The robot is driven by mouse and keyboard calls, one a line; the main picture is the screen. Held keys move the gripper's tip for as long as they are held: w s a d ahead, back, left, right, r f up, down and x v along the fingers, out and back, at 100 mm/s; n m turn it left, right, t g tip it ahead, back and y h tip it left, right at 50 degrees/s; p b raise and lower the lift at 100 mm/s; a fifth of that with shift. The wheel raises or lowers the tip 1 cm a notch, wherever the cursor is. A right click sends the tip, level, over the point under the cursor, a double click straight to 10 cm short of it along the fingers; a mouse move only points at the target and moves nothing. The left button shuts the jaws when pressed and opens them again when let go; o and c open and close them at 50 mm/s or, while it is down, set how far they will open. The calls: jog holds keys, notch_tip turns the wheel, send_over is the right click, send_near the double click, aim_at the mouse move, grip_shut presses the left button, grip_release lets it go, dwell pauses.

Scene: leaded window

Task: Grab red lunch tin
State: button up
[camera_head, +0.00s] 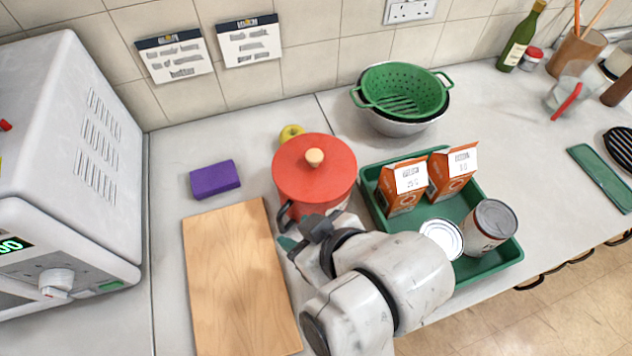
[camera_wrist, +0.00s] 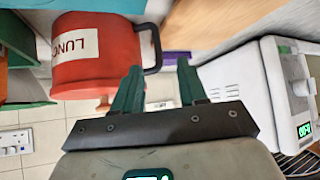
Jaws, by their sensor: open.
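The red lunch tin (camera_head: 318,190) stands on the counter, with a light wooden knob on its lid and a dark side handle. In the wrist view the tin (camera_wrist: 95,75) shows at upper left with a white label starting "LUNC". Its black handle (camera_wrist: 157,48) reaches toward my fingers. My gripper (camera_wrist: 160,68) is open, its two green fingers apart, with the lower end of the handle close to the left fingertip. Whether they touch I cannot tell. In the head view my gripper (camera_head: 290,243) is at the tin's near-left side, partly hidden by my wrist.
A wooden board (camera_head: 235,280) lies left of the tin, with a purple sponge (camera_head: 214,179) behind it. A green tray (camera_head: 497,260) with cartons and cans is close on the right. A yellow-green fruit (camera_head: 291,133) sits behind the tin. A white appliance (camera_head: 75,150) stands at far left.

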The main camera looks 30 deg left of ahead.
aim_at(282, 225)
jog(key=shift+p+x, duration=0.5)
jog(key=shift+x, duration=2.95)
jog(key=shift+w+d+f, duration=0.15)
grip_shut()
